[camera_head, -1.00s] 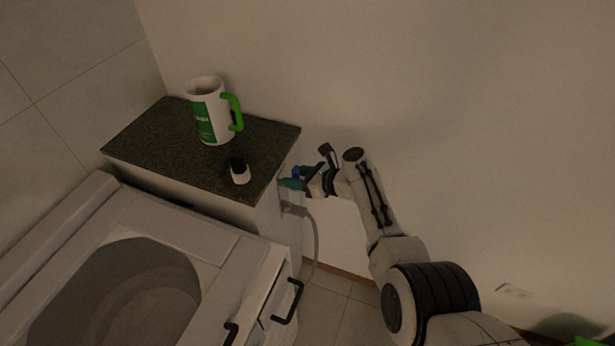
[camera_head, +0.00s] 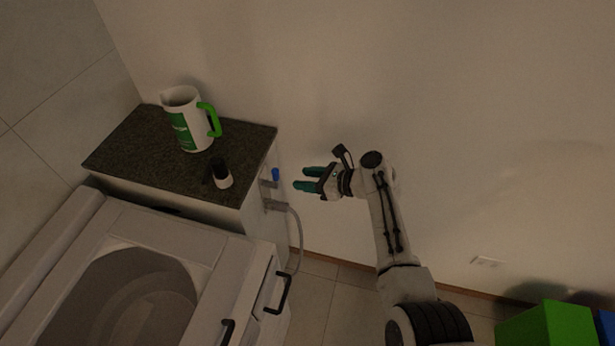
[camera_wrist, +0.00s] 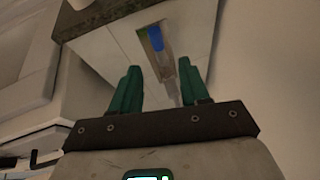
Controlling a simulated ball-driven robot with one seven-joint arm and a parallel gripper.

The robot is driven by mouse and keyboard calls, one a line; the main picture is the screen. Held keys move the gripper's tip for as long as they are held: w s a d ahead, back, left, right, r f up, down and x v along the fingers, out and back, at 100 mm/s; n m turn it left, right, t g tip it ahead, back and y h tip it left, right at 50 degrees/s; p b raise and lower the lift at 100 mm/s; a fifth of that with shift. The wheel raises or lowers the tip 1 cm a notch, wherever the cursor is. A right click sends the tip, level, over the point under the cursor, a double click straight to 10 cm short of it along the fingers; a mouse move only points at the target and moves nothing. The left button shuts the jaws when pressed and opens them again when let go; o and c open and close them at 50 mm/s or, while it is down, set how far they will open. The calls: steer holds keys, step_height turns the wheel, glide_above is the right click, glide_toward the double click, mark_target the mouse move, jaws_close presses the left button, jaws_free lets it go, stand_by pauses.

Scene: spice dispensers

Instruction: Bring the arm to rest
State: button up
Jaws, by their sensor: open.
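My gripper (camera_head: 306,179) is open and empty, with two teal fingers, in the air to the right of the dark-topped cabinet in the head view. In the wrist view my gripper (camera_wrist: 158,85) shows its fingers spread apart with nothing held between them. My arm reaches up from the lower right, in front of the bare wall. A blue tap-like part (camera_head: 275,174) sits on the cabinet's right side, a gap away from the fingertips. It also shows beyond the fingers in the wrist view (camera_wrist: 156,38).
A white pitcher (camera_head: 188,128) with a green handle and a small black-and-white dispenser (camera_head: 222,175) stand on the cabinet top (camera_head: 130,150). A grey hose (camera_head: 297,235) hangs from the cabinet side. A green box (camera_head: 548,327) is at lower right. Open space lies along the wall.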

stand_by(0.4)
steer(key=s+d+f+n+g+h+b, duration=0.1)
steer(key=s+d+f+n+h, duration=0.1)
steer(key=s+d+f+n, duration=0.45)
steer(key=s+d+f+n+g+h+b, duration=0.1)
steer(key=s+d+n+g+h, duration=0.15)
steer(key=s, duration=0.65)
steer(key=s+d+f+n+h+b, duration=0.1)
steer(key=s+d+f+n+h, duration=0.1)
steer(key=s+d+f+n, duration=0.4)
steer(key=s+d+r+n+h, duration=0.1)
steer(key=s+d+r+n, duration=0.1)
steer(key=s, duration=0.5)
steer(key=s+d+r+n+g+h+b, duration=0.1)
steer(key=s+d+r+n+h, duration=0.1)
steer(key=s, duration=0.6)
steer(key=s+d+r+n+g+h+b, duration=0.1)
steer(key=s+d+r+n+h, duration=0.1)
steer(key=s, duration=0.6)
steer(key=d+r+n, duration=0.1)
steer(key=d+n, duration=0.1)
steer(key=shift+r+n, duration=0.25)
steer(key=shift+n, duration=0.15)
